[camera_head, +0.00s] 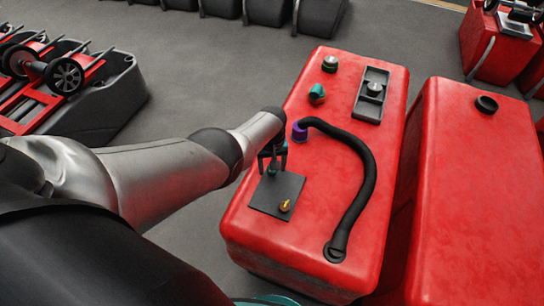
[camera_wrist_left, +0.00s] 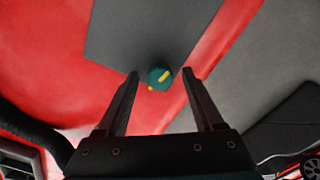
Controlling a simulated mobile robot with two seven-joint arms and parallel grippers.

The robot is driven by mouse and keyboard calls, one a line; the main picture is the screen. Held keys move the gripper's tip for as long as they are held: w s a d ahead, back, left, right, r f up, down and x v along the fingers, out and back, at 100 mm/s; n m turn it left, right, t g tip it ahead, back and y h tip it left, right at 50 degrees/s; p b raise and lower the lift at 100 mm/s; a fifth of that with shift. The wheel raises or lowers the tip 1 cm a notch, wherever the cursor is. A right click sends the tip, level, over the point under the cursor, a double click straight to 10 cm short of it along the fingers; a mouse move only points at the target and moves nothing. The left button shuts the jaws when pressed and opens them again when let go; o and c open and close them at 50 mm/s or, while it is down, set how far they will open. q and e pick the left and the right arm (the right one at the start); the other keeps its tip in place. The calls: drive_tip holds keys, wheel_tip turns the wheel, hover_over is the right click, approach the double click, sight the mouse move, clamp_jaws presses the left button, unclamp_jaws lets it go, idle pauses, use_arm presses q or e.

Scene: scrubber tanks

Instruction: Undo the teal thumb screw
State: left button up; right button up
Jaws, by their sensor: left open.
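The teal thumb screw (camera_head: 271,171) stands on a dark grey square plate (camera_head: 266,199) on top of the near red tank. In the left wrist view the screw (camera_wrist_left: 157,74) is a round teal knob with a yellow mark, seen between the fingertips. My left gripper (camera_head: 272,160) is open, right over the screw and pointing down, with a finger on either side. I cannot tell whether the fingers touch it. A brass-coloured screw (camera_head: 286,206) sits near the plate's front right corner. My right gripper is not in view.
The red tank (camera_head: 300,237) also carries a black hose (camera_head: 366,165) with a purple collar (camera_head: 299,131), a teal elbow (camera_head: 317,92), a dark tray with a knob (camera_head: 371,95) and a cap (camera_head: 329,63). A second red tank (camera_head: 475,190) stands close on the right.

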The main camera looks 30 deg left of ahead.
use_arm(q)
wheel_tip(320, 180, up, 15)
drive_tip(key=p, duration=0.9)
drive_tip(key=shift+p, duration=0.4)
